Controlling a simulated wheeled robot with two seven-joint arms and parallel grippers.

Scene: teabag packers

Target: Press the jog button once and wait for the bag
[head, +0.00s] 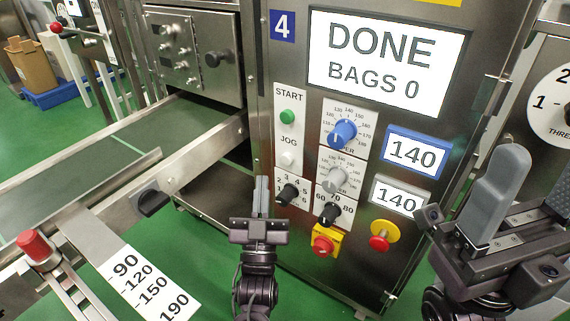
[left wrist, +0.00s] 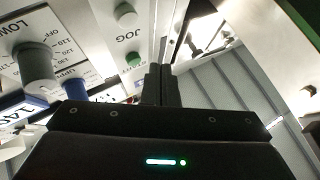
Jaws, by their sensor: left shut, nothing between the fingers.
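The white jog button (head: 289,159) is on the steel panel under the JOG label, below the green START button (head: 287,117). The jog button also shows in the left wrist view (left wrist: 125,14), above the green button (left wrist: 133,60). My left gripper (head: 261,183) is shut and empty, pointing up, with its tips left of and below the jog button in the picture. I see no contact with it. My right gripper (head: 535,180) is open and empty at the right edge. The display (head: 385,58) reads DONE, BAGS 0. No bag is in sight.
Dials, including a blue knob (head: 343,132), and a red-and-yellow button (head: 323,244) sit close to the jog button. Another red button (head: 380,243) is lower right. The green conveyor belt (head: 60,170) at left looks empty.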

